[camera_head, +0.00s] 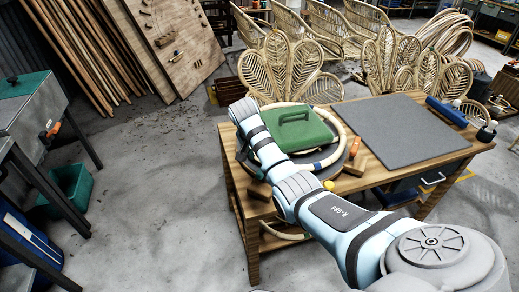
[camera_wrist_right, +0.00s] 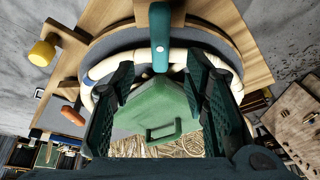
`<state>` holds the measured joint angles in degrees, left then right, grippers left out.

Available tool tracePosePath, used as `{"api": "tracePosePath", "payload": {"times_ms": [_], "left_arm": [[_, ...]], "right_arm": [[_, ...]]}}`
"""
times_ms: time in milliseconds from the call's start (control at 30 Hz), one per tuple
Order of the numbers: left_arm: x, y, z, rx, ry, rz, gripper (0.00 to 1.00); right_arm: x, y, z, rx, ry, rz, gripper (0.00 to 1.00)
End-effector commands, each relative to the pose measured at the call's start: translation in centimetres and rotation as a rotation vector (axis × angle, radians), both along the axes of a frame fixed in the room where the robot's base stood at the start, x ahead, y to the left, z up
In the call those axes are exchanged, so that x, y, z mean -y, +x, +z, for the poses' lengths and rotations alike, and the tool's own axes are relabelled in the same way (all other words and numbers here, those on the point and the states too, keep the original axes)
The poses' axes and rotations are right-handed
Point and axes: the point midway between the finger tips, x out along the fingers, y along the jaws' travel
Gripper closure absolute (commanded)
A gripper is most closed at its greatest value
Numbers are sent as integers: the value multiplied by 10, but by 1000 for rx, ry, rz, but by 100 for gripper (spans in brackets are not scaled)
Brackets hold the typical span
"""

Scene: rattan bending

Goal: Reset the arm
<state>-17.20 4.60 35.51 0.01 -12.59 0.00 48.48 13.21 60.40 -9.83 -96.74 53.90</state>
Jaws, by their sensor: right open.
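My right arm reaches in from the lower right of the head view, over the left part of the wooden table (camera_head: 448,146). My right gripper (camera_head: 250,167) is a small dark shape by the table's left edge, partly hidden by the arm. In the right wrist view, the two dark green fingers of my right gripper (camera_wrist_right: 158,95) are spread apart with nothing gripped. The green case (camera_wrist_right: 172,103) with a handle shows behind the gap between them; in the head view the case (camera_head: 298,132) lies within the pale rattan ring (camera_head: 337,131). My left gripper is not in view.
A grey mat (camera_head: 400,130) covers the table's right part. A blue-handled object (camera_wrist_right: 160,35) shows above the finger gap in the wrist view. An orange-handled tool (camera_head: 354,147) lies near the ring. Rattan chairs (camera_head: 285,70) stand behind; the floor left of the table is largely clear.

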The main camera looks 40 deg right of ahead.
Motion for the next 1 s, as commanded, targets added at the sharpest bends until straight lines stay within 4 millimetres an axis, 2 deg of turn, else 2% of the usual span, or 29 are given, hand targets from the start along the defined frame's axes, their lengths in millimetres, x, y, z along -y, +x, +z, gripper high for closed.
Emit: {"api": "tracePosePath", "payload": {"times_ms": [100,200,733,767,867,967,1000], "left_arm": [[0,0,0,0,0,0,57],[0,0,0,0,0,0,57],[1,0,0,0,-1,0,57],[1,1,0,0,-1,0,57],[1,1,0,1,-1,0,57],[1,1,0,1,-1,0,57],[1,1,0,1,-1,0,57]], "right_arm": [[-7,-3,21,2,-1,0,58],[-10,-5,30,1,-1,-1,58],[-11,-6,30,-1,-1,4,58],[-12,-8,26,-4,-3,13,58],[-22,-25,-5,-28,-13,113,58],[-42,-68,-56,-66,-32,318,58],[-51,-89,-74,-80,-38,408,58]]}}
